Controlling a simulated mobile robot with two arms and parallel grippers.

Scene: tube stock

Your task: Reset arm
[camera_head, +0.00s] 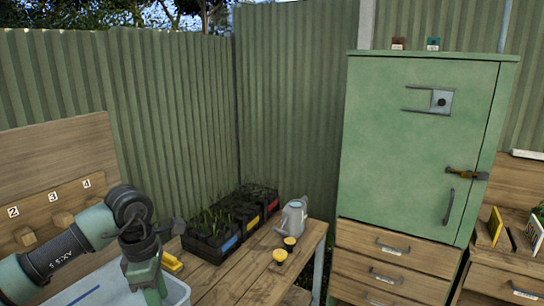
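My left arm (65,255) comes in from the left, bends at a dark joint, and its green end section (144,274) points down over a pale plastic tub (177,292). No gripper fingers show there, so I cannot see whether it holds anything. My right arm and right gripper are not in view.
A wooden table (225,280) bears black seedling trays (212,240), a grey watering can (292,217) and yellow round items (280,255). A numbered wooden board (55,150) stands left. A shut green cabinet (415,150) stands over wooden drawers (385,262) on the right.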

